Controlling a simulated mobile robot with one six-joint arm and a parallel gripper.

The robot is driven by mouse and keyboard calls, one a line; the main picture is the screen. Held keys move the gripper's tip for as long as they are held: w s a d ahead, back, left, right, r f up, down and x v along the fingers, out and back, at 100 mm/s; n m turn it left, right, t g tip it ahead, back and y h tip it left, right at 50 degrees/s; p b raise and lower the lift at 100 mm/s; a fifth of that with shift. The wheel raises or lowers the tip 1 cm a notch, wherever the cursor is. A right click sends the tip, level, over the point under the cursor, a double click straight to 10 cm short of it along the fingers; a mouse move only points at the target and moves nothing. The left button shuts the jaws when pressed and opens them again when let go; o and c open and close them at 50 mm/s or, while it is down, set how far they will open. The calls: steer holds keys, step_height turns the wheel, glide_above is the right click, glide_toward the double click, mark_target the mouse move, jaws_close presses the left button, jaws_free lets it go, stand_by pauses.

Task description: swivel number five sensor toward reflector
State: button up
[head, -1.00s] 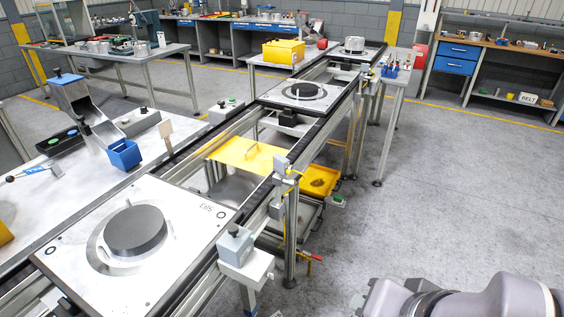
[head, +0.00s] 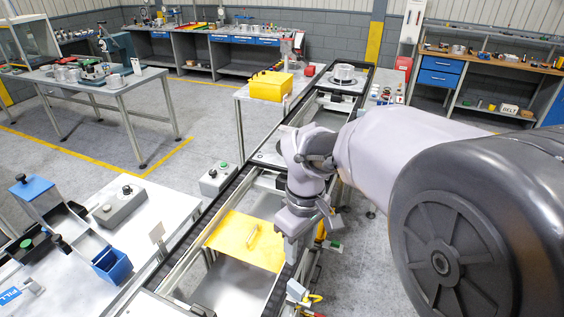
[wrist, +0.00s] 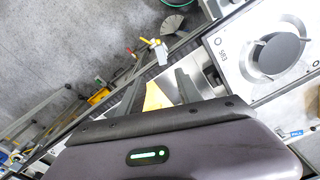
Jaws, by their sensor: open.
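A small grey sensor box (head: 297,290) sits on the conveyor's right rail in the head view, with a yellow cable beside it. In the wrist view a pale sensor-like block (wrist: 160,50) with a yellow part shows beyond the fingertips. I cannot read a number five on either, nor tell which part is the reflector. My gripper (head: 291,245) hangs over the right rail, beside the yellow plate, and its fingertips are hard to make out there. In the wrist view my gripper (wrist: 157,80) is open, its two dark fingers apart with nothing held.
The yellow plate (head: 230,232) lies across the conveyor. In the wrist view a pallet (wrist: 232,60) with a dark disc lies to the right. A bench with a blue bin (head: 112,265) and a button box (head: 218,179) stand left of the conveyor. My arm hides much of the right side.

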steer(key=w, duration=0.1)
steer(key=b, duration=0.3)
glide_toward(297, 287)
steer(key=shift+n, duration=0.3)
step_height(297, 287, down, 11)
steer(key=shift+w+a+f+b, duration=0.1)
steer(key=shift+w+a+b, duration=0.05)
steer(key=shift+b, duration=0.95)
